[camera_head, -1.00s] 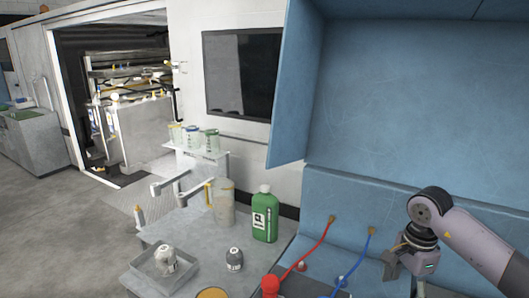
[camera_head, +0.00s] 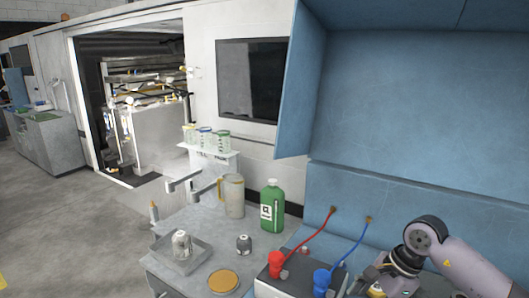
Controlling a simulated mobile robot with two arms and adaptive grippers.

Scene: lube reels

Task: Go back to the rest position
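My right arm comes in from the right edge in front of the blue panel. Its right gripper (camera_head: 378,290) is at the bottom edge, partly cut off, just right of a blue-topped fitting (camera_head: 322,279). I cannot tell whether its fingers are open or shut. My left gripper is out of view. A red-topped fitting (camera_head: 276,264) with a red hose stands left of the blue one, which has a blue hose.
A grey table holds a green bottle (camera_head: 272,207), a clear jug (camera_head: 232,196), a tray (camera_head: 170,263) with a white-grey cap, a dark cap (camera_head: 244,244) and an amber dish (camera_head: 223,281). A blue cabinet (camera_head: 420,110) fills the right. Open floor (camera_head: 50,220) lies left.

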